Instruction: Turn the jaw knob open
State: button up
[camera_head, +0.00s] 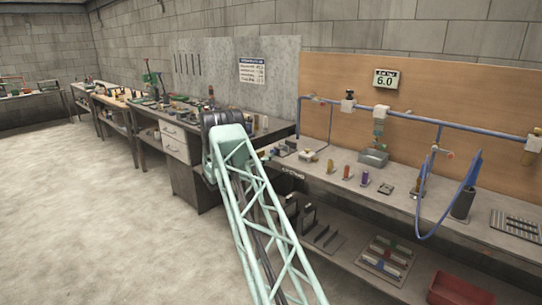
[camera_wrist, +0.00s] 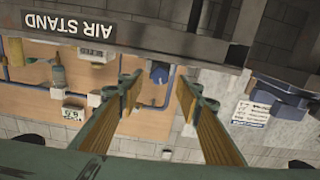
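I cannot pick out the jaw knob in either view. Small fittings on the bench (camera_head: 432,205) are too small to tell apart, and my arm hides part of the bench. My gripper (camera_wrist: 157,88) shows in the wrist view with its two wood-coloured finger pads well apart. Nothing is between them within reach; only the wall, pipe and a small dark blue fitting (camera_wrist: 159,72) lie behind the gap. In the head view my gripper is not clearly visible behind my arm.
A blue pipe (camera_head: 420,119) runs along the wooden panel, with a looped blue hose (camera_head: 470,185) hanging at the right. Coloured small parts (camera_head: 364,179) stand on the bench. A red bin (camera_head: 460,290) sits below. The floor (camera_head: 90,210) at left is clear. The wrist view appears upside down, with an AIR STAND sign (camera_wrist: 68,22).

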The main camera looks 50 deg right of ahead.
aim_at(274, 151)
jog(key=shift+s+d+b, duration=0.15)
jog(key=shift+d+b, duration=0.05)
jog(key=shift+d, duration=1)
jog(key=shift+s+d+b, duration=0.1)
jog(key=shift+d+b, duration=0.05)
jog(key=shift+d, duration=1)
jog(key=shift+c, duration=0.7)
jog(key=c, duration=0.7)
